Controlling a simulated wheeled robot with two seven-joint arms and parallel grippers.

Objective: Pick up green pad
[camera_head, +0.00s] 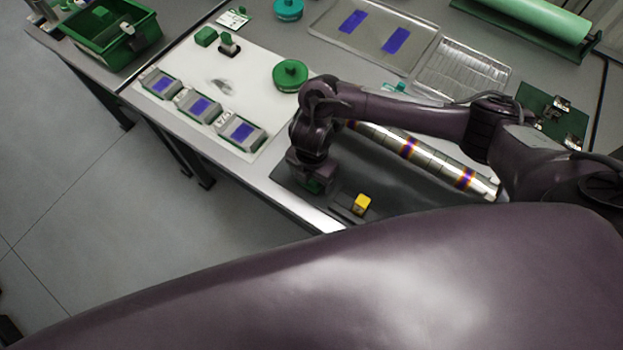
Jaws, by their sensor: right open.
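My right gripper (308,180) points down over the dark mat near the front edge of the bench. A separate green block (206,37) lies on the white board at the upper left. My left gripper is out of view.
A yellow block (361,204) sits just right of the gripper. A striped metal roller (420,156) lies behind it under my arm. The white board (250,115) holds several grey blocks with blue tops and a green round knob (290,75). A green bin (112,32) stands far left.

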